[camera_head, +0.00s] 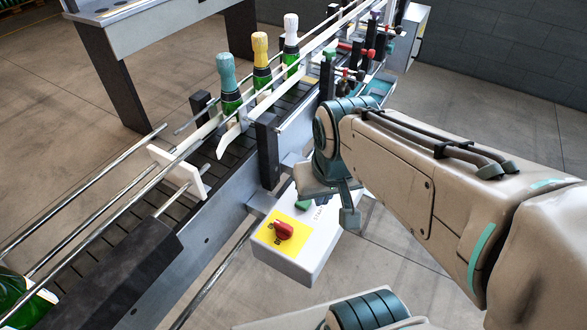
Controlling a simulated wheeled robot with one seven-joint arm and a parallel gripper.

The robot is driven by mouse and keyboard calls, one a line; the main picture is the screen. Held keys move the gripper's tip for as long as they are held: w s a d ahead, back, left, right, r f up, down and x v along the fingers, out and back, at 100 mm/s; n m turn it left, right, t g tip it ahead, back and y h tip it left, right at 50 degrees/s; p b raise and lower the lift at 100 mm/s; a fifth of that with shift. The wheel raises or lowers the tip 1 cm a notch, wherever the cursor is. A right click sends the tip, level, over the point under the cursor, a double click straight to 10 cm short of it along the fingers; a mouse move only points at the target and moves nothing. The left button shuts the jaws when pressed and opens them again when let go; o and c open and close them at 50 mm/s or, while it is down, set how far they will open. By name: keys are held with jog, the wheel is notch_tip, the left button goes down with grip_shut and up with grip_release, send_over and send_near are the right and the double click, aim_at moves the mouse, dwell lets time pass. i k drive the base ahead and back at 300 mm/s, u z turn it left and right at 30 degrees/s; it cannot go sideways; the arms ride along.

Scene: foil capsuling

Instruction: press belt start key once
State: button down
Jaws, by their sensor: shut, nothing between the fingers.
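The control box (312,252) is white and hangs on the side of the conveyor. Its top face has a yellow plate with a red rotary knob (284,230). A green key (303,206) with dark lettering beside it shows behind the knob, partly covered by my gripper. My gripper (349,217) is shut and empty, pointing down over the far right part of the box. Whether its tip touches the box or hovers above it I cannot tell.
The conveyor belt (158,222) runs diagonally with metal guide rails. Several bottles stand on it, with teal (227,72), yellow (261,50) and white (291,29) tops. A black post (267,150) rises near the box.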

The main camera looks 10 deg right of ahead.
aim_at(303, 205)
jog(key=z, duration=1)
jog(key=k, duration=0.6)
jog(key=u, duration=0.2)
